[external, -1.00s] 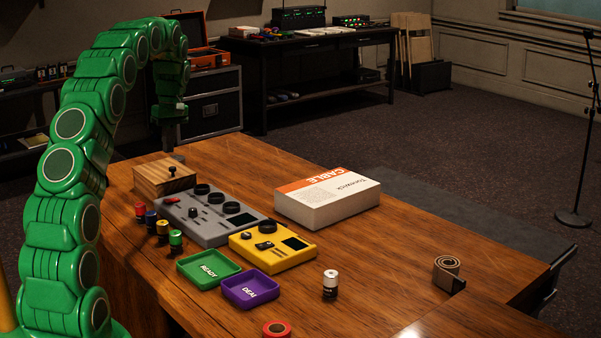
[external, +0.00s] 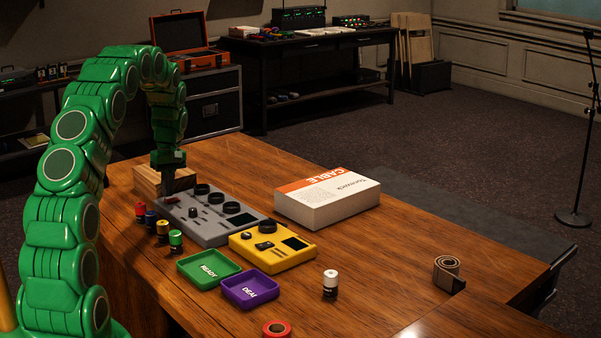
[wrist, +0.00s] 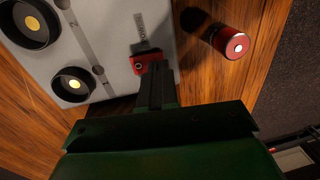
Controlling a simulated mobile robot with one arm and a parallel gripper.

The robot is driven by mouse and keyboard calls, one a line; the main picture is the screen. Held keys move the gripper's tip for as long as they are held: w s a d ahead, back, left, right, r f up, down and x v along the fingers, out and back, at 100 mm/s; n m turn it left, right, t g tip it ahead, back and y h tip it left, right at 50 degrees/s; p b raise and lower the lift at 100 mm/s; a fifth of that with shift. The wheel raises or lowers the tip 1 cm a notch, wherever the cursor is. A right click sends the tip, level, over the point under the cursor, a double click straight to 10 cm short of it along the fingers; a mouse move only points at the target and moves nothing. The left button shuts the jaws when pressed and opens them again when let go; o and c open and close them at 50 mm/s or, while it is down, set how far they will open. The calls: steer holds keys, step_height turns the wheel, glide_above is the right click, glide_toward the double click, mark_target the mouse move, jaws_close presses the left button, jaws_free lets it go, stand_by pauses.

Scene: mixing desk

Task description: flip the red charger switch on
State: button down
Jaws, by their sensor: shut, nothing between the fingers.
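The grey mixer (external: 225,224) lies on the desk with black knobs and rings. In the wrist view its grey face (wrist: 115,30) carries a red switch (wrist: 148,56) beside a small dark label. My gripper (wrist: 155,78) is shut and empty, its narrow fingertips right at the near edge of the red switch. I cannot tell whether they touch it. In the external view my gripper (external: 168,188) points down over the left end of the mixer. The switch's exact tilt is unclear.
A red-topped battery (wrist: 233,43) stands beside the mixer in the wrist view. A wooden box (external: 148,181) is behind my gripper. Several batteries (external: 163,228), a yellow charger (external: 275,262), green tray (external: 205,268), purple tray (external: 250,291) and cable box (external: 328,205) are nearby.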

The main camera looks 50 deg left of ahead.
mark_target(167, 200)
steer(key=shift+s+f, duration=0.1)
steer(key=shift+f, duration=0.4)
steer(key=shift+s+f, duration=0.1)
steer(key=shift+f, duration=0.1)
steer(key=shift+r, duration=0.1)
steer(key=shift+w+r, duration=0.2)
steer(key=shift+w, duration=0.6)
steer(key=shift+r, duration=0.15)
step_height(167, 200, up, 14)
steer(key=s, duration=0.1)
steer(key=shift+s+f, duration=0.2)
steer(key=shift+s, duration=0.15)
